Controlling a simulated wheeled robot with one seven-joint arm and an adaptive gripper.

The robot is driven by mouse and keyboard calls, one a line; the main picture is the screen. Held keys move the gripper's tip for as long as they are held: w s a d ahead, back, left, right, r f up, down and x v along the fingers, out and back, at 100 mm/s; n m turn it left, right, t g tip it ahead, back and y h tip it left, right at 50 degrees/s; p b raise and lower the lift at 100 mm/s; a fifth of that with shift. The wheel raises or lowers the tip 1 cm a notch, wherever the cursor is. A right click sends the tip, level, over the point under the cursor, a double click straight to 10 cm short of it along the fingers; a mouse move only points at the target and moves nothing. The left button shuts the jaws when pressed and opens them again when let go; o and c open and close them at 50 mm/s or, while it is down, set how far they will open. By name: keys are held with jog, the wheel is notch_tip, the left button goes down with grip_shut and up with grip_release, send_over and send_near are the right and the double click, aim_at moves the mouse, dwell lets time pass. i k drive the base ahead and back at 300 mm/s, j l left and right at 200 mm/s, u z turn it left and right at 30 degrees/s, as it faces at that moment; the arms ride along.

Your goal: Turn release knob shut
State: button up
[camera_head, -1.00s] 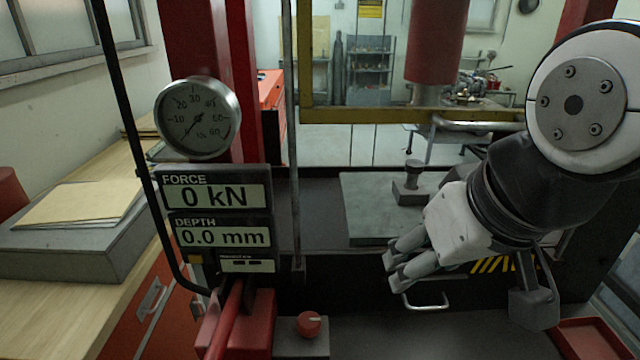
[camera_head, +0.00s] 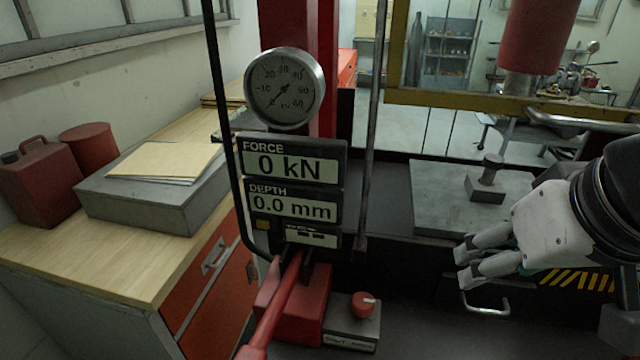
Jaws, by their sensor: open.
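The red release knob (camera_head: 363,305) sits on a small grey box (camera_head: 352,332) at the lower middle, with a pale pointer mark on its top that points right. A label on the box front is too small to read. My gripper (camera_head: 464,264) is open and empty to the right of the knob and higher in the picture, its fingers pointing left. It is clear of the knob.
A red pump block (camera_head: 298,300) with a red lever (camera_head: 275,315) stands just left of the knob. Above are the displays (camera_head: 292,190), reading 0 kN and 0.0 mm, and a round gauge (camera_head: 285,88). A steel plate (camera_head: 435,200) with a small punch (camera_head: 487,180) lies behind my gripper.

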aim_at(362, 304)
jog(key=j+u, duration=0.3)
jog(key=u, duration=0.15)
jog(key=i+j+u, duration=0.1)
jog(key=j+u, duration=0.15)
jog(key=u, duration=0.15)
